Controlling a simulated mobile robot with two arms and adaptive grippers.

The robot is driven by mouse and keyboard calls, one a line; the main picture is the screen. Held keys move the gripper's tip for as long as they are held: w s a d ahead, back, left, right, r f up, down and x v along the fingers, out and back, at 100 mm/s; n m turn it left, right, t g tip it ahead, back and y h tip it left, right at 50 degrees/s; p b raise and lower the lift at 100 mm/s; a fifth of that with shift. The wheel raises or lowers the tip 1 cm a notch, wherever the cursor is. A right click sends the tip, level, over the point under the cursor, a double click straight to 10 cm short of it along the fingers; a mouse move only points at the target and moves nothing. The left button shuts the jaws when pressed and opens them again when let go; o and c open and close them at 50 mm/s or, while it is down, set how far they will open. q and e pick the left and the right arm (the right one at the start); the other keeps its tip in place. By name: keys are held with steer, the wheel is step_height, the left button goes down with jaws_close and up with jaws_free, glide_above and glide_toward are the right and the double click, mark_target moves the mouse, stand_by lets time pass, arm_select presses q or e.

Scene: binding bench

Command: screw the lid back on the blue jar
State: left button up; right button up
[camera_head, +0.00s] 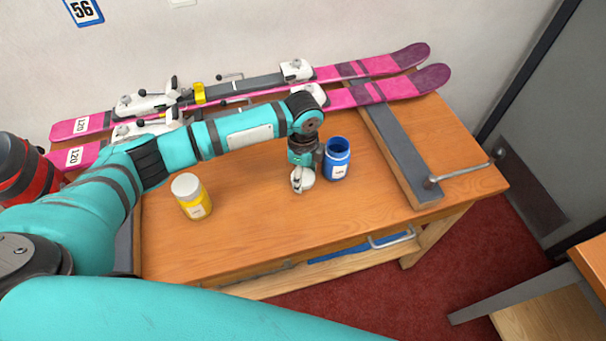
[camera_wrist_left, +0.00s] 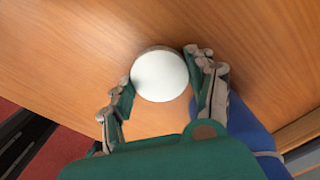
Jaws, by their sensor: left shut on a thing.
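The blue jar (camera_head: 337,160) stands upright on the wooden bench, its dark open mouth facing up with no lid on it. My left gripper (camera_head: 302,172) points down just left of the jar and is shut on a white round lid (camera_wrist_left: 160,76). In the left wrist view the lid sits between the two fingers, and part of the blue jar (camera_wrist_left: 246,125) shows at the lower right, behind the right finger. In the head view the gripper partly hides the lid. My right gripper is not in view.
A yellow jar (camera_head: 194,200) with a white lid stands to the left on the bench (camera_head: 250,238). Pink skis (camera_head: 375,92) lie along the back. A grey bar with a clamp handle (camera_head: 400,155) lies to the right of the blue jar. The front middle of the bench is clear.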

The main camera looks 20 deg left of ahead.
arm_select(q)
steer(key=shift+r, duration=0.5)
step_height(320, 180, up, 2)
steer(key=shift+r+b, duration=0.15)
steer(key=shift+b, duration=0.2)
steer(key=s, duration=0.5)
steer(key=s+d+r+b, duration=0.1)
steer(key=s, duration=1)
steer(key=shift+d+r, duration=0.3)
steer(key=shift+d, duration=0.1)
